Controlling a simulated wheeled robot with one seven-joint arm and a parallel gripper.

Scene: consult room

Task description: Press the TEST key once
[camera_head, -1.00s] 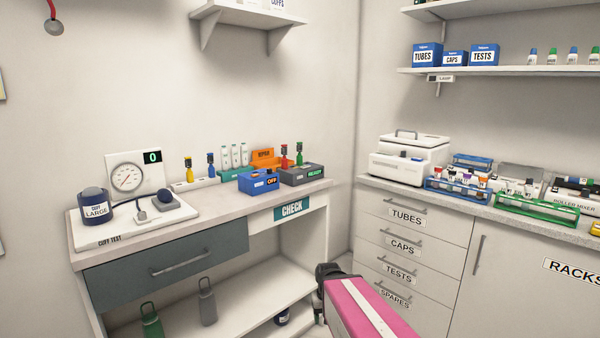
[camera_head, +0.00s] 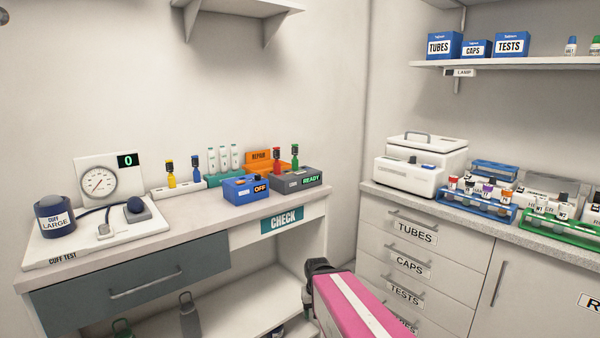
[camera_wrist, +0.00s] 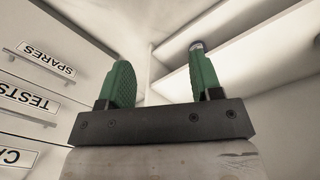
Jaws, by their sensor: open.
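No key lettered TEST can be read in either view. A blue box (camera_head: 247,189) with a lit OFF display stands on the left bench, above the CHECK label. A grey box (camera_head: 296,181) with a green READY display stands just right of it; its other lettering is too small to read. My gripper (camera_wrist: 160,65) is open and empty in the wrist view, its green fingers apart and pointing towards shelving below bench height. In the head view my pink arm is low in the middle, below and right of the boxes, well apart from them.
The left bench (camera_head: 190,206) also holds a cuff test board (camera_head: 65,240) with a dial, several coloured bottles and an orange REPAIR tray (camera_head: 267,166). A drawer cabinet (camera_head: 409,258) stands right, with a white machine (camera_head: 412,176) and tube racks on top. Wall shelves hang above.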

